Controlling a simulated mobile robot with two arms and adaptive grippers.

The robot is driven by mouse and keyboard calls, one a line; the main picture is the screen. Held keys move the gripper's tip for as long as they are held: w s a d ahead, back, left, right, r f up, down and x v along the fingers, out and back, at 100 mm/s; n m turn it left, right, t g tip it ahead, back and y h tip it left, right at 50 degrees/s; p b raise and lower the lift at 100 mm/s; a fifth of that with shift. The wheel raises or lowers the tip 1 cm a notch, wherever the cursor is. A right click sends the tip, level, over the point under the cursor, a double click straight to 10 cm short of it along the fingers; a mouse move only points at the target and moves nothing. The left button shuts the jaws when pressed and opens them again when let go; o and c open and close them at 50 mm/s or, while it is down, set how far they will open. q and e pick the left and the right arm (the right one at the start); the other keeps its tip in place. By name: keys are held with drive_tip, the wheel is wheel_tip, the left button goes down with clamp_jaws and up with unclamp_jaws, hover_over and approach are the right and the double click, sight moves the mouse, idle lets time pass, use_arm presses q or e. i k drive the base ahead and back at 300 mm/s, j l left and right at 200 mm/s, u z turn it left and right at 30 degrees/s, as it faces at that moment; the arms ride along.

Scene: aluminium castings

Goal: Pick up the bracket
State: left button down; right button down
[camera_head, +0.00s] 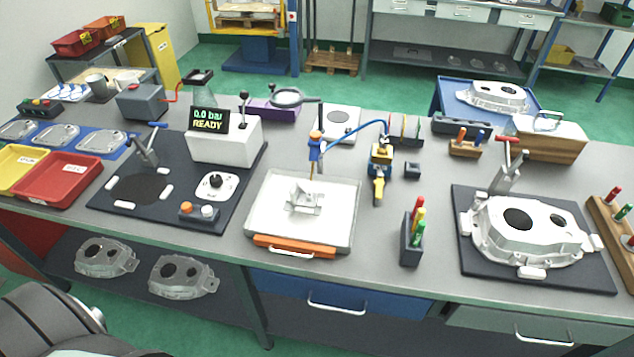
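A small light-grey metal bracket (304,199) lies in a shallow white tray (340,222) at the middle of the workbench. It has an upright part and a flat base, and bare tray floor shows around it. A blue and orange nozzle tool (315,146) with a thin tip stands just behind the bracket; I cannot tell whether they touch. Neither of my grippers is in view.
An orange bar (294,247) lies along the tray's front edge. Left is a dark fixture plate (112,207) with a clamp and a white display box (226,141). Right are a dark marker holder (411,243) and a large casting (528,232) on a dark mat.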

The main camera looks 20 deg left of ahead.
sight(300, 197)
drive_tip(key=i+l+u, duration=0.15)
drive_tip(key=l+u, duration=0.6)
drive_tip(key=l, duration=0.2)
drive_tip(key=l+u, duration=0.35)
drive_tip(key=l, duration=0.15)
drive_tip(key=i+l, duration=0.05)
